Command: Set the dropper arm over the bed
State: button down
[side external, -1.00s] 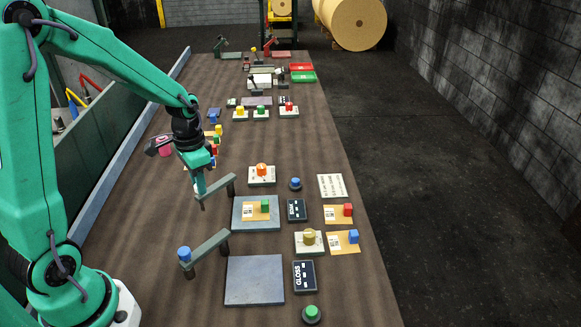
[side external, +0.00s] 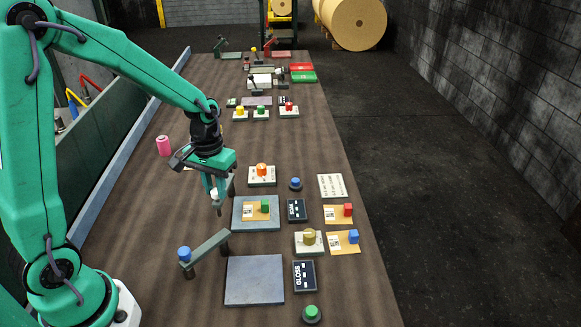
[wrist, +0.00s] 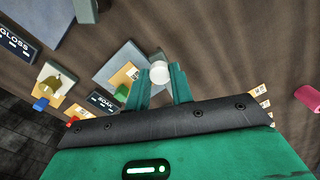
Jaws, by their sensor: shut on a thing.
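My gripper (side external: 215,188) is shut on the white knob (wrist: 160,70) of the far dropper arm, left of the SOAK bed. That grey dropper arm (side external: 231,187) is mostly hidden behind the gripper; its tip hangs near the bed's left edge. The SOAK bed (side external: 244,225) is a blue-grey plate bearing an orange card (side external: 250,214) and a green block (side external: 265,205). The bed also shows in the wrist view (wrist: 107,72), just beyond the fingers. Whether the arm's tip is above the bed, I cannot tell.
A second dropper arm (side external: 210,247) with a blue knob (side external: 184,254) stands in front, beside the bare GLOSS bed (side external: 255,281). An orange knob (side external: 262,169) on a white base is behind the SOAK bed.

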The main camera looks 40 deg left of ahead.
jog(key=w+d+n, duration=0.1)
jog(key=n, duration=0.1)
jog(key=w+d+n, duration=0.1)
jog(key=w+n, duration=0.1)
jog(key=n, duration=0.1)
jog(key=w+d+n, duration=0.1)
jog(key=w+n, duration=0.1)
jog(key=shift+d+n, duration=0.3)
jog(key=shift+d, duration=0.1)
jog(key=shift+w+d+r+n, duration=0.1)
jog(key=shift+w+d+n, duration=0.1)
jog(key=shift+w+n, duration=0.8)
jog(key=shift+s, duration=0.1)
jog(key=c, duration=1.2)
grip_release()
